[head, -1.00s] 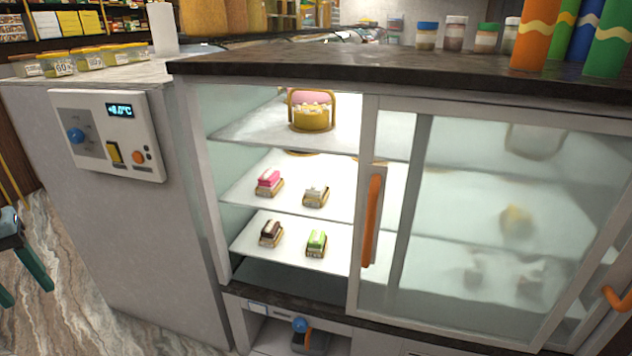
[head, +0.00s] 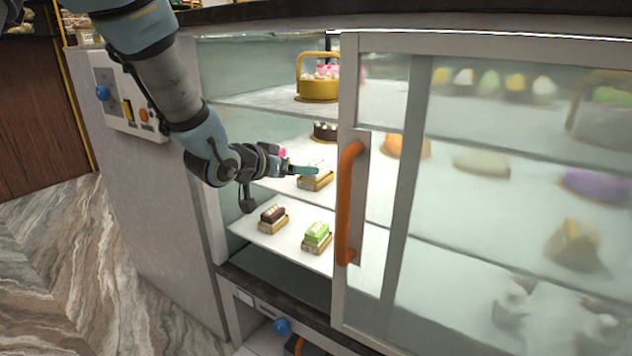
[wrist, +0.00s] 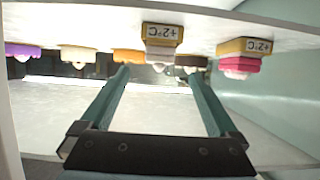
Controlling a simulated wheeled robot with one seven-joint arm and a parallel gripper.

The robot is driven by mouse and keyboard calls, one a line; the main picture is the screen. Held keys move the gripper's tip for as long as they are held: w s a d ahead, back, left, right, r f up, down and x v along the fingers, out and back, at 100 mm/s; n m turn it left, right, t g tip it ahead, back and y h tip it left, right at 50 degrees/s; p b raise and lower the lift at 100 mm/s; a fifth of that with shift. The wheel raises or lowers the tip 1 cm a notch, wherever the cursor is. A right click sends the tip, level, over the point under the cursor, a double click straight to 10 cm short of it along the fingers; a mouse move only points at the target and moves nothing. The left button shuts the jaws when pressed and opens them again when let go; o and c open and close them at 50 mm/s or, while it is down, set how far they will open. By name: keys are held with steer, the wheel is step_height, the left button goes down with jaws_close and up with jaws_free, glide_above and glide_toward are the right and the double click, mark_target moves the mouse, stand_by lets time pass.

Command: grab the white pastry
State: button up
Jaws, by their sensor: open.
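The white pastry (head: 318,177) sits on a gold base on the middle shelf of the cabinet, just left of the sliding door's frame. My gripper (head: 304,170) reaches in through the open left side and overlaps the pastry in the head view. In the wrist view, which looks upside down, the white pastry (wrist: 161,50) lies in line with the gap between the open fingers of my gripper (wrist: 160,72). The gap looks empty, and I cannot tell whether a finger touches the pastry.
A pink pastry (wrist: 240,64) stands beside it, mostly hidden by my arm in the head view. A brown pastry (head: 272,219) and a green pastry (head: 316,236) sit on the shelf below. The glass door's orange handle (head: 348,203) is close on the right. A yellow basket cake (head: 318,88) stands above.

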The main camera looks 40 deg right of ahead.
mark_target(314, 164)
steer(key=p+x, duration=0.1)
steer(key=x, duration=0.7)
steer(key=shift+d+f, duration=0.15)
steer(key=shift+d, duration=0.25)
steer(key=shift+c, duration=0.2)
steer(key=c, duration=1.5)
